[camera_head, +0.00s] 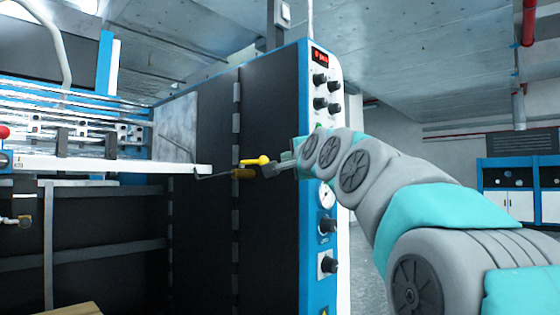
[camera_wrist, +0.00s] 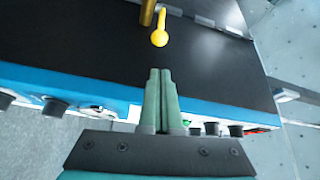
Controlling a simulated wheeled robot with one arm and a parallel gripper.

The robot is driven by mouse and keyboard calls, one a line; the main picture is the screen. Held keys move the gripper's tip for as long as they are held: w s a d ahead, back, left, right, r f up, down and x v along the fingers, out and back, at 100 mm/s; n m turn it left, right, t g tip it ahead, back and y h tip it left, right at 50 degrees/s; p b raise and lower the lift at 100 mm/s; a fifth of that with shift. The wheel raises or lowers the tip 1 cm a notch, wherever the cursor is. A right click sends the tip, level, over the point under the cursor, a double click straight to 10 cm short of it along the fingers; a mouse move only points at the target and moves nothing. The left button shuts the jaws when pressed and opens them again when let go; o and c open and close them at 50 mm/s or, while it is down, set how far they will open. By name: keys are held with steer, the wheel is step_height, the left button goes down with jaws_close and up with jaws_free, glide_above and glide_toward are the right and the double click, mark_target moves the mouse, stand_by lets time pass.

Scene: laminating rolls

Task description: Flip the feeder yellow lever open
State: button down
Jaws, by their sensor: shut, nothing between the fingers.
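The yellow lever (camera_head: 256,161) sticks out to the right from a brass-coloured fitting (camera_head: 243,174) on the dark side of the machine. In the wrist view the lever (camera_wrist: 160,35) has a rounded yellow end that points toward my gripper, with the brass fitting (camera_wrist: 147,12) at the top edge. My gripper (camera_head: 275,170) is shut and empty, its tips close to the lever in the head view. In the wrist view the shut green fingers (camera_wrist: 160,72) point at the lever, with a visible gap between tips and lever end.
A white bar (camera_head: 130,167) and rollers lie to the left. Blue and white cabinets (camera_head: 515,190) stand far right.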

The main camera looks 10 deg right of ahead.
steer(key=shift+w, duration=0.1)
glide_toward(275, 159)
steer(key=w, duration=0.1)
steer(key=w+a, duration=0.1)
steer(key=w, duration=0.2)
steer(key=shift+w+a+p, duration=0.1)
steer(key=shift+a+p, duration=0.2)
steer(key=shift+p, duration=0.05)
steer(key=shift+w+r, duration=0.25)
steer(key=shift+w, duration=0.25)
steer(key=shift+w+a+f, duration=0.1)
steer(key=shift+w, duration=0.3)
steer(key=shift+s+a+p, duration=0.1)
steer(key=shift+p, duration=0.2)
steer(key=shift+s+a+r+h, duration=0.1)
steer(key=shift+r+h, duration=0.1)
steer(key=shift+h, duration=0.1)
steer(key=shift+f+m, duration=0.15)
steer(key=shift+m, duration=0.15)
